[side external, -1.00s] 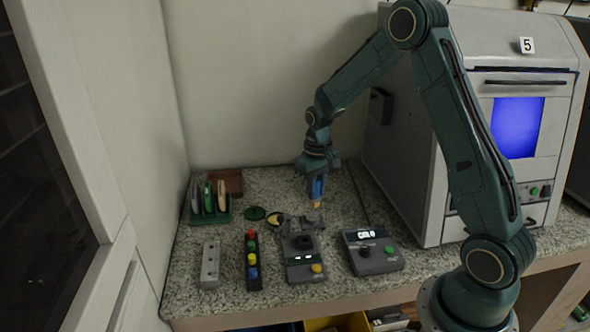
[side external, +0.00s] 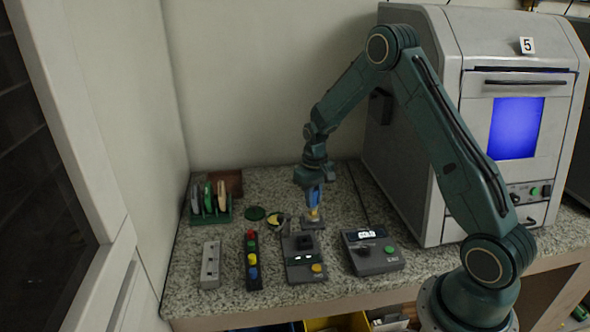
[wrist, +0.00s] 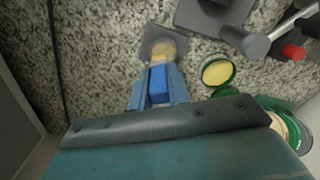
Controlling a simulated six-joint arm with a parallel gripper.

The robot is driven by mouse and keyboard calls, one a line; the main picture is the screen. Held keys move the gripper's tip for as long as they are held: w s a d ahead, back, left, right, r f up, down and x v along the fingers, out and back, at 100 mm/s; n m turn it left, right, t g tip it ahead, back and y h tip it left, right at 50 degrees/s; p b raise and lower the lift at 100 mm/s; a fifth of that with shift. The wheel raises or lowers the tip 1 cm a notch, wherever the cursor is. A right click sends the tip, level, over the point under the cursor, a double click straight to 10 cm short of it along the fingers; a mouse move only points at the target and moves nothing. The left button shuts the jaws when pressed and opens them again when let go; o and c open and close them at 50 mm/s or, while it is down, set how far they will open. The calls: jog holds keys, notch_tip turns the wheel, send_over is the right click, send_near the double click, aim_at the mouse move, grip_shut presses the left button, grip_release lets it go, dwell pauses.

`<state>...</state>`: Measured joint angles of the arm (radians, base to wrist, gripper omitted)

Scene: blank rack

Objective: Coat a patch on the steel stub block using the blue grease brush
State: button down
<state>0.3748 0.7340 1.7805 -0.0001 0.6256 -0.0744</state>
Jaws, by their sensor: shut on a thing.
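My gripper (side external: 313,190) is shut on the blue grease brush, whose blue handle (wrist: 158,85) shows between the fingers in the wrist view. Its pale yellow bristles (side external: 313,214) point down. The steel stub block (side external: 313,225) is a small grey block on the counter directly under the bristles. In the wrist view the bristle end overlaps the grey block (wrist: 150,44). The bristles look to be at its top face, but I cannot tell whether they touch. Any grease on the block is too small to tell.
A green rack (side external: 210,216) is behind left.

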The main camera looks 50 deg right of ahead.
jog(key=shift+w+d, duration=0.6)
jog(key=shift+d, duration=0.1)
jog(key=shift+s+a, duration=1.8)
jog(key=shift+a, duration=0.3)
jog(key=shift+w+a, duration=0.15)
jog(key=shift+a, duration=0.05)
jog(key=shift+w+d, duration=0.9)
jog(key=shift+d, duration=0.15)
jog(key=shift+w+d, duration=0.85)
jog(key=shift+d, duration=0.2)
jog(key=shift+s+a, duration=1.7)
jog(key=shift+a, duration=0.3)
notch_tip(320, 180, up, 8)
jog(key=shift+s, duration=0.1)
